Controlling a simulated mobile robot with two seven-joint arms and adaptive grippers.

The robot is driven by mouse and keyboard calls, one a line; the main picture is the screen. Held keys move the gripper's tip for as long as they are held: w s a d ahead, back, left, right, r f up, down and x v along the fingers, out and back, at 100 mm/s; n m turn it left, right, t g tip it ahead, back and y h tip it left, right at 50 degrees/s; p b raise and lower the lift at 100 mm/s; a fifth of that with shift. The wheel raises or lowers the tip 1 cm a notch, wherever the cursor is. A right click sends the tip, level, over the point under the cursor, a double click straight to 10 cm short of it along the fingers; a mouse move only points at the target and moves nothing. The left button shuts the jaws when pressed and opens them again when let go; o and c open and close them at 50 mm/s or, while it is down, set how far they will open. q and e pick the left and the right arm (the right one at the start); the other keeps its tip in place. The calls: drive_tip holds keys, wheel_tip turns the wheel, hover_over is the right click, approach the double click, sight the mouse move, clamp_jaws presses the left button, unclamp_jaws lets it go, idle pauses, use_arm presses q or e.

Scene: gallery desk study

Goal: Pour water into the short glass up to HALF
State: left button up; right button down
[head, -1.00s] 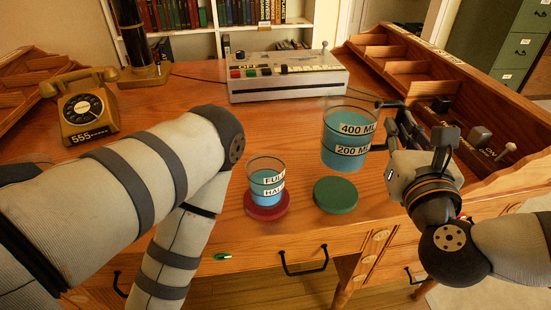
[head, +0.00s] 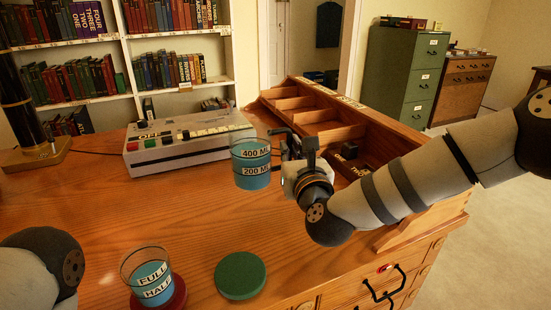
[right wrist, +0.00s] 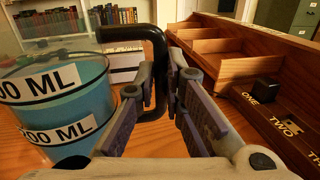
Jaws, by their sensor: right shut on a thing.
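The short glass (head: 148,272), with FULL and HALF labels, stands upright on a red coaster (head: 176,297) at the lower left of the head view. Its blue water reaches about the FULL label, above HALF. The jug (head: 251,165), labelled 400 ML and 200 ML, is upright, with blue water near the 400 mark. My right gripper (head: 290,158) is shut on the jug's black handle; the right wrist view shows the handle (right wrist: 150,45) between the fingers. I cannot tell whether the jug touches the desk. My left gripper is out of view; only part of its arm shows.
A green coaster (head: 240,275) lies empty right of the glass. A grey console (head: 185,140) stands behind the jug. A wooden compartment rack (head: 318,115) runs along the desk's right side. The desk between jug and coasters is clear.

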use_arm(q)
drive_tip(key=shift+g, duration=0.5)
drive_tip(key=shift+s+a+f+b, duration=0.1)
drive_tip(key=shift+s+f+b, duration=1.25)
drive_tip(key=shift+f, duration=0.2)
use_arm(e)
drive_tip(key=shift+a+f, duration=0.1)
drive_tip(key=shift+f, duration=3.15)
use_arm(q)
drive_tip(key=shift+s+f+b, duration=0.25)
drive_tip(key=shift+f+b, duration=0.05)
drive_tip(key=shift+b, duration=0.05)
use_arm(e)
drive_tip(key=shift+f, duration=0.65)
drive_tip(key=c, duration=1.6)
unclamp_jaws()
drive_tip(key=s, duration=0.4)
drive_tip(key=s+d, duration=0.1)
drive_tip(key=s, duration=0.7)
drive_tip(key=shift+d, duration=0.2)
